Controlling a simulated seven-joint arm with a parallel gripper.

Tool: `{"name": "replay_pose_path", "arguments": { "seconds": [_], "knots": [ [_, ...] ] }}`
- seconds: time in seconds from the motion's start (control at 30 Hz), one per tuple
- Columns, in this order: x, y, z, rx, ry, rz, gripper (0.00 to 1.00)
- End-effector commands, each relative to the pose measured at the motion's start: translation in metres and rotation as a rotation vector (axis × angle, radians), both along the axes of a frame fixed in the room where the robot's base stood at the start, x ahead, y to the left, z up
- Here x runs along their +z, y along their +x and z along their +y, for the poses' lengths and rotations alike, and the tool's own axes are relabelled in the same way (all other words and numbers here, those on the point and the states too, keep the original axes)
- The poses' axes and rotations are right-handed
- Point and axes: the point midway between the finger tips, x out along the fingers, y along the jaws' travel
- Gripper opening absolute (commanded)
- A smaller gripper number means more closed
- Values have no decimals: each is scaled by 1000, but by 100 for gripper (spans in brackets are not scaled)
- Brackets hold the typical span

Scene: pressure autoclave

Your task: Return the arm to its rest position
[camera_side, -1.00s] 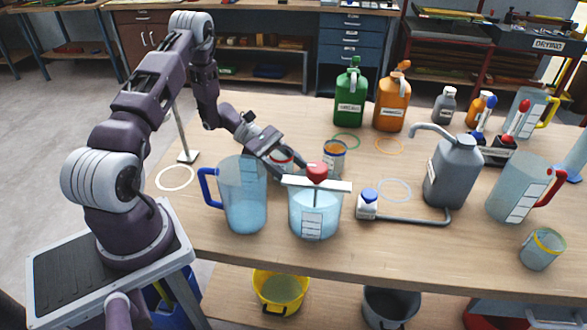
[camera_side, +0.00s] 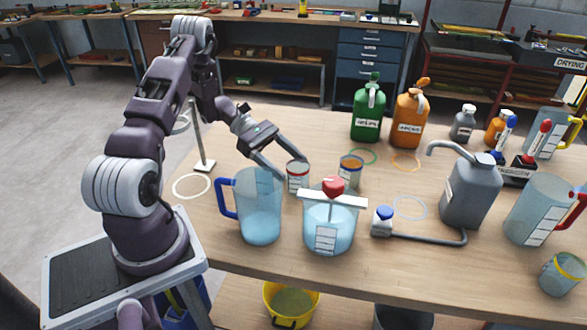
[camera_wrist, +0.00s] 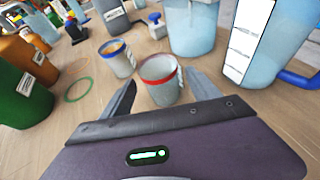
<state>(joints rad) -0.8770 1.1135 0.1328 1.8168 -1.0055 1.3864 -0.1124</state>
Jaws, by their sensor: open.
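My gripper (camera_side: 295,169) is open and empty, above the table behind the blue-handled jug. In the wrist view, the fingers (camera_wrist: 160,82) stand apart, with a red-rimmed cup (camera_wrist: 160,78) showing between and beyond them. The same cup (camera_side: 298,181) shows just below the fingertips in the side view; whether they touch it, I cannot tell. My arm is bent, its elbow raised high, reaching right from its base over the table (camera_side: 240,275).
Green (camera_side: 367,115) and orange (camera_side: 408,118) canisters stand behind.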

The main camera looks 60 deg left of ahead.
Motion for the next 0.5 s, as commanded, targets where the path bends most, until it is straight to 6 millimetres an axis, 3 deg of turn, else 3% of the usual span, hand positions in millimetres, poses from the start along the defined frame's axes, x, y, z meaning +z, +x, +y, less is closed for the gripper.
{"name": "replay_pose_path", "arguments": {
  "seconds": [0.17, 0.27, 0.37, 0.4, 0.5],
  "knots": [
    [2, 1, -1, -11, 16, -4, 71],
    [23, 3, -4, -96, 133, -30, 71],
    [76, 1, -42, -294, 287, -114, 71],
    [101, -6, -64, -398, 368, -161, 71],
    [152, -36, -113, -652, 579, -292, 71]
  ]
}}
